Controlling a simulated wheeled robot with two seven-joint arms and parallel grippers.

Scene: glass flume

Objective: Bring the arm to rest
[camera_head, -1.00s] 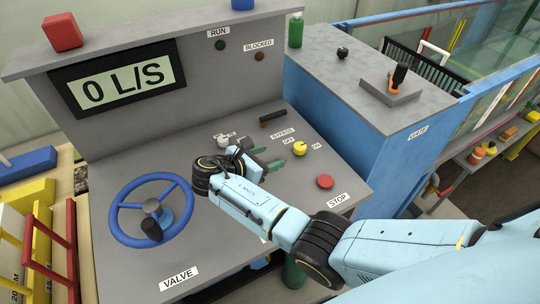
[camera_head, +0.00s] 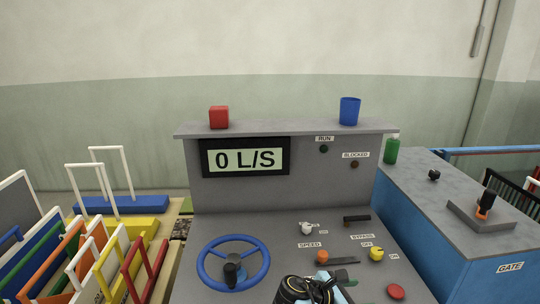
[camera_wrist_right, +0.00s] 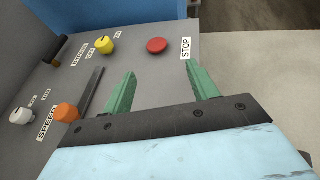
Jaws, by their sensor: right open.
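My right arm shows at the bottom edge of the head view, with its black wrist (camera_head: 300,291) over the front of the grey control panel. In the right wrist view my right gripper (camera_wrist_right: 162,84) is open, its two green fingers apart with nothing between them. The fingers are above the panel near the red STOP button (camera_wrist_right: 157,45), whose top is clear of them. The orange SPEED knob (camera_wrist_right: 67,112) lies left of the fingers. My left gripper is not in view.
The blue VALVE wheel (camera_head: 233,262) is left of my right wrist. The yellow knob (camera_head: 376,254) and white knob (camera_head: 307,228) stand on the panel. The display (camera_head: 245,159) reads 0 L/S. A red block (camera_head: 219,117) and a blue cup (camera_head: 349,111) sit on the ledge.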

